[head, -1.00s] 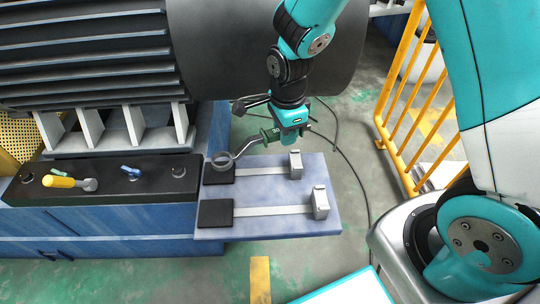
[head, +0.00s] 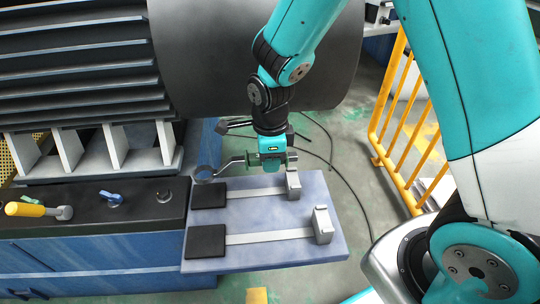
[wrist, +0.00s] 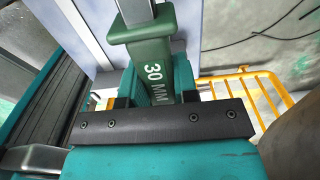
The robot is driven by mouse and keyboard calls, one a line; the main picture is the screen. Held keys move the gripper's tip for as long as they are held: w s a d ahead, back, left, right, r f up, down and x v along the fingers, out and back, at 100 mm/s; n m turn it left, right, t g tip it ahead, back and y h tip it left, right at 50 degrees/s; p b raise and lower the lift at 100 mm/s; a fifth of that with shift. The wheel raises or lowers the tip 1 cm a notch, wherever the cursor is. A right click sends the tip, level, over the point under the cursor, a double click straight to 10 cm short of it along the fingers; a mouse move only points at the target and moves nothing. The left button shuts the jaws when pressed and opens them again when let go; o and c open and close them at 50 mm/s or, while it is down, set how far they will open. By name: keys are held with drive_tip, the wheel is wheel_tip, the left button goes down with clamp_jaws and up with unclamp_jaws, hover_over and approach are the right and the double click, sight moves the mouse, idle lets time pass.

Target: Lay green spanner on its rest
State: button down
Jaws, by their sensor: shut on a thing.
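My gripper (head: 270,165) is shut on the green handle of the spanner (head: 232,165), near the back edge of the blue-grey shelf. In the wrist view the handle (wrist: 152,65), marked "30 MM", sits between the gripper's fingers (wrist: 158,88). The spanner's grey shaft runs left to a ring end, which shows just above and behind the far black pad (head: 208,195). The spanner looks held above the shelf; the exact gap is unclear. The shelf (head: 270,212) bears two rests, each with a black pad, a pale strip and a metal block; the near pad (head: 206,242) is empty.
The far metal block (head: 293,186) and near block (head: 323,226) stand up on the shelf's right. A yellow-handled tool (head: 38,210) and blue knob (head: 114,199) are on the bench left. A large dark cylinder (head: 250,60) is behind; a yellow railing (head: 392,130) is right.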

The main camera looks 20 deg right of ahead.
drive_tip(key=shift+f+b, duration=1.65)
drive_tip(key=shift+f, duration=1.6)
drive_tip(key=c, duration=0.8)
unclamp_jaws()
wheel_tip(320, 180, up, 18)
drive_tip(key=p, duration=0.6)
drive_tip(key=shift+f, duration=0.25)
